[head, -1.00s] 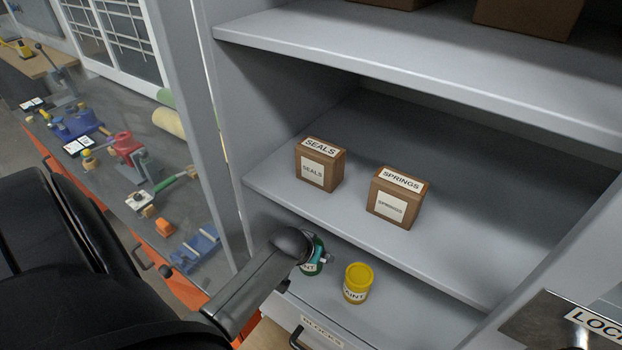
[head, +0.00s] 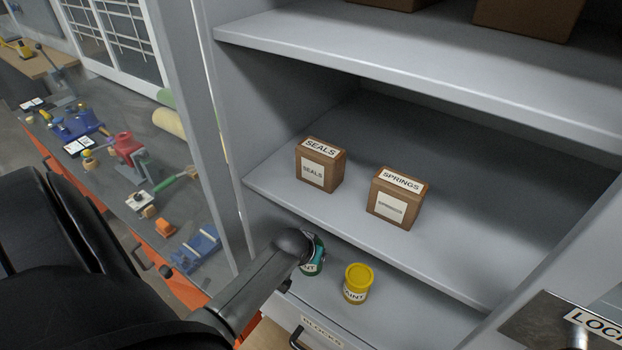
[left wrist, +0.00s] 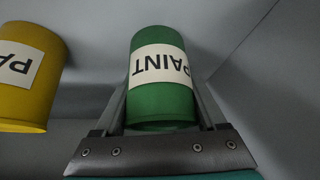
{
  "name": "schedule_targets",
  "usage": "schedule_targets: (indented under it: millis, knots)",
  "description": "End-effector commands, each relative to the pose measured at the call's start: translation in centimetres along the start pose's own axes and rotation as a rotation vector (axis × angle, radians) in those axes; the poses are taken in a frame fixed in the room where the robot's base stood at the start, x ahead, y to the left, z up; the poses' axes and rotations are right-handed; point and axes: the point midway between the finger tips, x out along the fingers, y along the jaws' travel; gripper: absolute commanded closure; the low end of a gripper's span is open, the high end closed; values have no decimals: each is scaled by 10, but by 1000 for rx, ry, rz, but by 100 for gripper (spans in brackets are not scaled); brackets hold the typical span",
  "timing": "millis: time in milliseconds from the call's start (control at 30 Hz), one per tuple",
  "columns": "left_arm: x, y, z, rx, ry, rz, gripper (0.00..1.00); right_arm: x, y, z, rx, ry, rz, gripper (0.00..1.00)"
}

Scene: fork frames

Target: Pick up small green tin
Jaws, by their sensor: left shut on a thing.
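The small green tin (head: 316,268), with a white PAINT label, stands on the lower shelf and is partly hidden behind my left gripper in the head view. In the left wrist view the green tin (left wrist: 161,95) sits between the two fingers, and my left gripper (left wrist: 162,112) is shut on it. My left gripper (head: 306,252) reaches in from the left in the head view, its fingers mostly hidden there. I cannot tell whether the tin is off the shelf. My right gripper is not in view.
A yellow paint tin (head: 357,283) stands just right of the green tin. A SEALS box (head: 320,165) and a SPRINGS box (head: 397,197) sit on the shelf above, whose front edge is close over the tins. A BLOCKS drawer (head: 322,334) is below.

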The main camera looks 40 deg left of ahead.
Motion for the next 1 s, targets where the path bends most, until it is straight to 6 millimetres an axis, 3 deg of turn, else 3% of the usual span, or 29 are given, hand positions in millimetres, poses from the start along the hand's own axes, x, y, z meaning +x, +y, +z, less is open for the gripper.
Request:
schedule_targets:
  millis: [33,367,767,1000]
  knots:
    - [0,0,0,0,0,0,64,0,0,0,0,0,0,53]
    - [0,0,0,0,-1,0,100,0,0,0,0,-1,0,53]
    - [-2,0,-2,0,3,0,100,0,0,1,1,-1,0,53]
    - [-16,0,-11,1,6,-1,100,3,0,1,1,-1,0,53]
